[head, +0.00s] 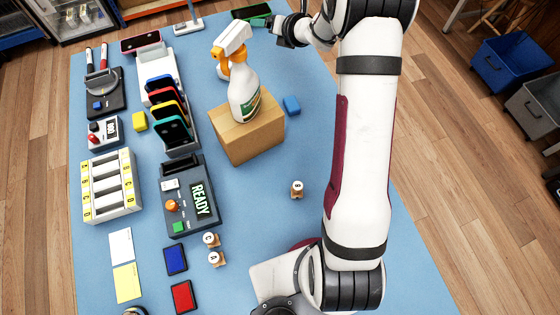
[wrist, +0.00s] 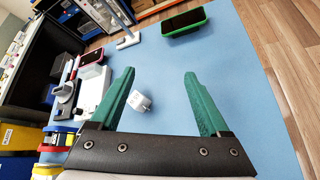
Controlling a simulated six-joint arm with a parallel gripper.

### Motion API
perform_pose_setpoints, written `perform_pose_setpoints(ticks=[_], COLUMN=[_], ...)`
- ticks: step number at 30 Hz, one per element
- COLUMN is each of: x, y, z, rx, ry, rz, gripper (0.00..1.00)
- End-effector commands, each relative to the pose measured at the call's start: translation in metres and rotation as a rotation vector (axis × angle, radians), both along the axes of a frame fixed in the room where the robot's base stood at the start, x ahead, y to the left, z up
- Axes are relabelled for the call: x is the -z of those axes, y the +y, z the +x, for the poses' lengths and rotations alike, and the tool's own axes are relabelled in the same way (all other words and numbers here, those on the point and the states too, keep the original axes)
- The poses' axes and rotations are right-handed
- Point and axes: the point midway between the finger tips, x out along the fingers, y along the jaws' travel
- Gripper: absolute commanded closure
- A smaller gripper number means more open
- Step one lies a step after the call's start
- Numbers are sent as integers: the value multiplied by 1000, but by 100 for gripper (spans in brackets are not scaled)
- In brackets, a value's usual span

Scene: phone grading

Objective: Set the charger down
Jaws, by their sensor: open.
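The charger (wrist: 138,101) is a small white block with dark marks on one face. In the wrist view it appears between my two green fingers, nearer the left one, with mat showing around it; it seems to rest on the blue mat (wrist: 225,70). My gripper (wrist: 160,75) is open, with a wide gap between its fingers and nothing clamped. In the head view my gripper (head: 280,30) is at the far end of the mat, right of the spray bottle (head: 243,88). I cannot make out the charger in the head view.
A green-cased phone (wrist: 184,21) lies beyond the fingers, with a white stand (wrist: 128,40) to its left. The spray bottle stands on a cardboard box (head: 247,135). A rack of several phones (head: 165,105) and a READY device (head: 188,195) fill the left side.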

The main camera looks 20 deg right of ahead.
Motion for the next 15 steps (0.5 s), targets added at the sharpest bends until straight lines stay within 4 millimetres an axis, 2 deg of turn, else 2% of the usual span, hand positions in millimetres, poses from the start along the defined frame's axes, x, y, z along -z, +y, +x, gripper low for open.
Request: perform_pose_setpoints(ticks=[1, 2, 4, 5, 6, 8, 9, 12, 13, 14, 15], x=[-36, -50, -73, -78, -79, -76, -72, -67, -66, -66, -66], y=[-9, -15, -17, -12, 1, 29, 49, 94, 104, 113, 122], z=[-18, -37, -103, -139, -191, -265, -307, -387, -403, -416, -430], rx=[288, 490, 977, 1190, 1472, 1857, 2081, 2525, 2626, -2667, -2619], ry=[72, 120, 213, 248, 292, 354, 390, 459, 471, -474, -460], rz=[174, 309, 656, 812, 1015, 1264, 1381, 1539, 1557, -1543, -1471], gripper=[21, 21, 21, 21, 21, 21, 21, 21, 21, 21, 21])
